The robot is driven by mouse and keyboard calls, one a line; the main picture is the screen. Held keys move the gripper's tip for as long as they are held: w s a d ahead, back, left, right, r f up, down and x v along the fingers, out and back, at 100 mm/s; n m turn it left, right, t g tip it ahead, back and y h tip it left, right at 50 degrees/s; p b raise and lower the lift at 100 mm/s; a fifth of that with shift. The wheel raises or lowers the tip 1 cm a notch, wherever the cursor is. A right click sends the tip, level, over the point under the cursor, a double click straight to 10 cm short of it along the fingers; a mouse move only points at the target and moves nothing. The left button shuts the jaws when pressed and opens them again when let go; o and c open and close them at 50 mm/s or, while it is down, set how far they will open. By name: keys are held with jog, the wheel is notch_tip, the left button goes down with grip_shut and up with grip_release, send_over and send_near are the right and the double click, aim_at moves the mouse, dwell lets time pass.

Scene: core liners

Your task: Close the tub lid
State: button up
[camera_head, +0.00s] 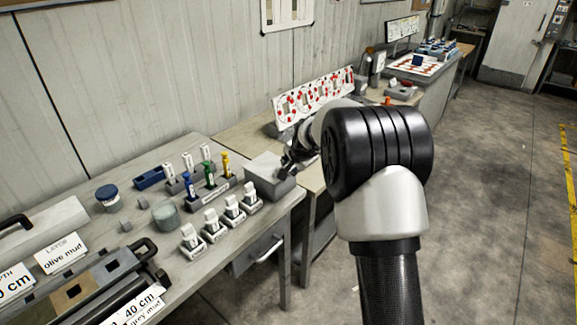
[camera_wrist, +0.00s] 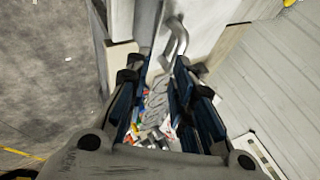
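A pale grey box (camera_head: 262,164), which looks like the tub, stands at the right end of the near bench. Its top looks flat and light in the head view; I cannot tell how far its lid is open. My gripper (camera_head: 286,168) is at the box's right side, and I cannot tell whether it touches. In the wrist view my gripper (camera_wrist: 163,64) has its two dark blue fingers apart, with a curved grey handle (camera_wrist: 179,38) just beyond the tips. Small coloured items (camera_wrist: 155,132) show between the fingers; what holds them is unclear. My arm hides part of the area behind.
The near bench holds a blue-lidded jar (camera_head: 107,196), a glass beaker (camera_head: 165,215), a rack of coloured tubes (camera_head: 208,184) and several white-topped blocks (camera_head: 233,207). A drawer handle (camera_head: 265,250) sticks out below. A red-dotted board (camera_head: 312,98) stands behind. Floor at right (camera_head: 485,200) is clear.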

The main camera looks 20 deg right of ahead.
jog(key=v, duration=0.6)
jog(key=shift+w+a+r, duration=0.15)
jog(key=shift+w+r, duration=0.15)
jog(key=s+a+r+n+g, duration=0.1)
jog(key=s+a+r+n, duration=0.15)
jog(key=s, duration=0.45)
jog(key=s+a+r+n, duration=0.2)
jog(key=s+r, duration=0.2)
jog(key=s, duration=0.3)
jog(key=s+a+r+n+g, duration=0.1)
jog(key=s+a+r+n, duration=0.15)
jog(key=s, duration=0.55)
jog(key=s+a+f+n, duration=0.1)
jog(key=s+f+n, duration=0.1)
jog(key=s, duration=0.9)
jog(key=s+f+n+g, duration=0.1)
jog(key=s+f+n, duration=0.1)
jog(key=s, duration=0.9)
jog(key=shift+s+a+n+g, duration=0.3)
jog(key=shift+s+a+n, duration=0.1)
jog(key=shift+n, duration=0.4)
